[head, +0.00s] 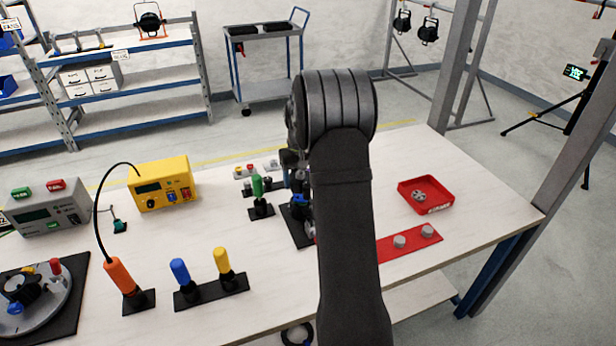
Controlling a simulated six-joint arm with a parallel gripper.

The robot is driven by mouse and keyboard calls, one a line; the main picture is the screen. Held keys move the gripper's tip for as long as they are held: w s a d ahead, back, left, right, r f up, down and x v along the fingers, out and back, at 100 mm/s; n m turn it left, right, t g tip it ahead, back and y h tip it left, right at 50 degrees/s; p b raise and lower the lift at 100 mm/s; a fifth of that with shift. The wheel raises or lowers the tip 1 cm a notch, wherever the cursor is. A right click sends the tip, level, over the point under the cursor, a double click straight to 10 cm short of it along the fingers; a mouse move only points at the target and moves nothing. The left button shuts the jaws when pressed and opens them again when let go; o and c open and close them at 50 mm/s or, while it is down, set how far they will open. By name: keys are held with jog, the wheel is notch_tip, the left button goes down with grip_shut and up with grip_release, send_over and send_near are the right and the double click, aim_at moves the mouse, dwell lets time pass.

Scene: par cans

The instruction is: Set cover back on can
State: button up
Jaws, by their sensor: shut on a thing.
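My arm stands across the middle of the head view and blocks the jaws of my gripper, so neither they nor anything in them can be seen. Just left of the arm, a dark mat (299,232) shows in part, with dark and blue parts (299,208) on it, mostly covered by the arm. I cannot tell whether these parts are the can. No cover can be made out for sure. A red tray (437,209) right of the arm holds a small grey round part (418,195).
A red strip (413,240) with grey knobs lies right of the arm. A green-handled tool (257,187), blue (180,271) and yellow (222,261) drivers, and an orange iron (121,276) stand left. A yellow power unit (163,185) sits behind. The table's right end is clear.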

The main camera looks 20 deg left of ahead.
jog(key=shift+f, duration=2.85)
jog(key=shift+f, duration=0.15)
jog(key=o, duration=0.6)
jog(key=o, duration=0.6)
jog(key=shift+c, duration=0.2)
notch_tip(320, 180, up, 17)
jog(key=shift+r, duration=0.2)
jog(key=shift+f, duration=0.1)
